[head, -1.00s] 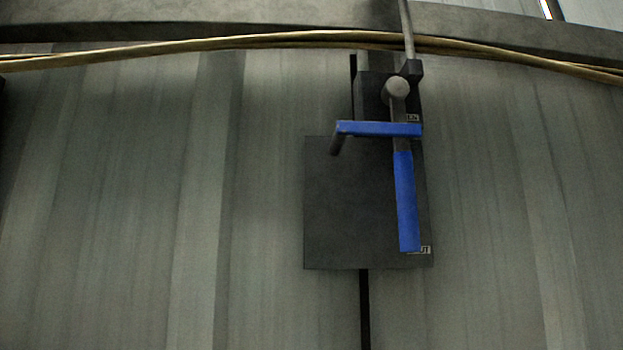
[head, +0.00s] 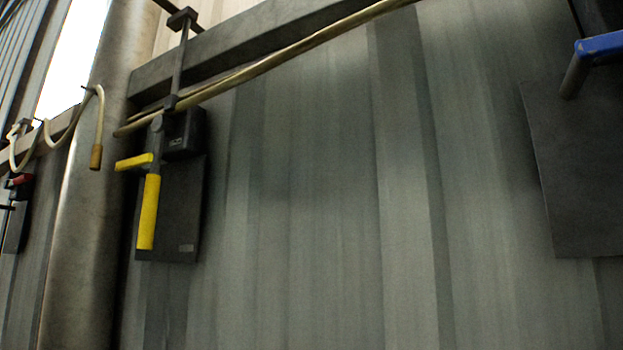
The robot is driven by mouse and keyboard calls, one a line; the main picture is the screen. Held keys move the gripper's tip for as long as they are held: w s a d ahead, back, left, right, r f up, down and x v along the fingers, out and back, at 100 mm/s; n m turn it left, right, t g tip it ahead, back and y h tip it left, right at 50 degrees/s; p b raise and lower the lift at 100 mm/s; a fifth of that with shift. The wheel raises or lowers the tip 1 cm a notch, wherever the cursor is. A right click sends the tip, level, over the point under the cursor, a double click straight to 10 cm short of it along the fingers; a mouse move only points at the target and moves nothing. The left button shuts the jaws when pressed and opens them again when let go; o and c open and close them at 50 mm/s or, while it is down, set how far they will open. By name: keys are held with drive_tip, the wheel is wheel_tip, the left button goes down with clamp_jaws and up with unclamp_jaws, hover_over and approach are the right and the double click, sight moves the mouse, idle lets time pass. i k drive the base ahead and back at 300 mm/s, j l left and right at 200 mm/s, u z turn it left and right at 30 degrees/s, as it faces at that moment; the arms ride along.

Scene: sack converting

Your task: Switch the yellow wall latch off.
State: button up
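The yellow wall latch (head: 149,212) is at the left in the head view, mounted on a dark plate (head: 181,225) on the corrugated wall. Its long yellow handle hangs straight down. A short yellow crossbar (head: 134,162) sticks out to the left near its top. A dark box (head: 184,134) sits to the right of its upper end. A small label shows at the lower right of the plate, too small to read. My gripper is not in view.
A thick pipe (head: 91,190) stands just left of the yellow latch. A cable (head: 290,56) runs above it. A blue latch (head: 599,45) shows at the right edge, and a red one (head: 20,181) at the far left. The wall between yellow and blue is bare.

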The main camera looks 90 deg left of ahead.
sight(128, 166)
drive_tip(key=u, duration=3.25)
